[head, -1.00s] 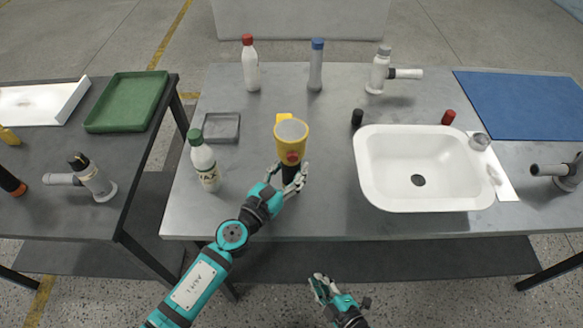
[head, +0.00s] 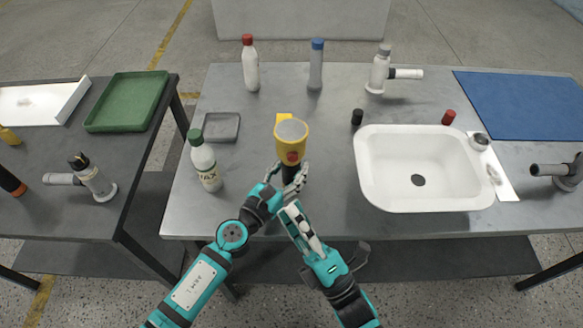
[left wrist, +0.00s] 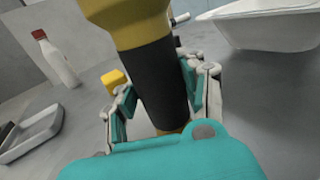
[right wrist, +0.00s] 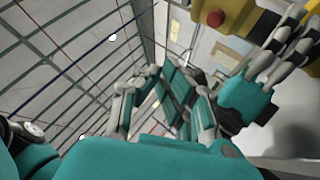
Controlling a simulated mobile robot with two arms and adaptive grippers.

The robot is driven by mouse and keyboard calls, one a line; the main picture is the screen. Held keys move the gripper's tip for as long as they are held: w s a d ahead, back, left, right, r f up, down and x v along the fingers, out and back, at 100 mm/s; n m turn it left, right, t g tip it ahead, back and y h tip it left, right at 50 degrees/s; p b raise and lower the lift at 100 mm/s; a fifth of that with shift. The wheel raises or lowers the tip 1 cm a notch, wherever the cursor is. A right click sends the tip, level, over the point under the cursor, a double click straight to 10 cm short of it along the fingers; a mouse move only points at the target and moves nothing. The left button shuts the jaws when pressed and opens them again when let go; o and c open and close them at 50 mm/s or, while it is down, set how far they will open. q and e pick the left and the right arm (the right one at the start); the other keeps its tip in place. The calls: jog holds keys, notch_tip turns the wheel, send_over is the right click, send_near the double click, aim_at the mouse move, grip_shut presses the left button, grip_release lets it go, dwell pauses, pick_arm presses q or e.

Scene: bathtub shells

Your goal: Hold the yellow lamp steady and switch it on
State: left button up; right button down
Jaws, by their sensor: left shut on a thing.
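The yellow lamp (head: 290,133) stands upright near the table's front edge, its round lens facing up. Its red button (head: 292,158) is on the side towards me and shows in the right wrist view (right wrist: 215,18). My left gripper (head: 292,180) is shut around the lamp's black handle (left wrist: 160,85), below the head. My right gripper (head: 290,208) is in front of and below the lamp, close to my left gripper and apart from the button. Its fingers look drawn together and empty in the right wrist view (right wrist: 165,75).
A green-capped bottle (head: 205,162) and a grey tray (head: 221,127) stand left of the lamp. A white basin (head: 370,180) is to the right, with a small black cap (head: 357,117) behind it. Bottles (head: 250,65) stand at the back.

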jog(key=w, duration=0.8)
jog(key=shift+w+a, duration=0.35)
jog(key=shift+w, duration=0.15)
dwell(1.0)
jog(key=shift+w, duration=0.3)
jog(key=shift+w+r, duration=0.1)
dwell(0.4)
jog(key=shift+s, duration=0.6)
jog(key=s, duration=0.6)
jog(key=shift+d, duration=0.25)
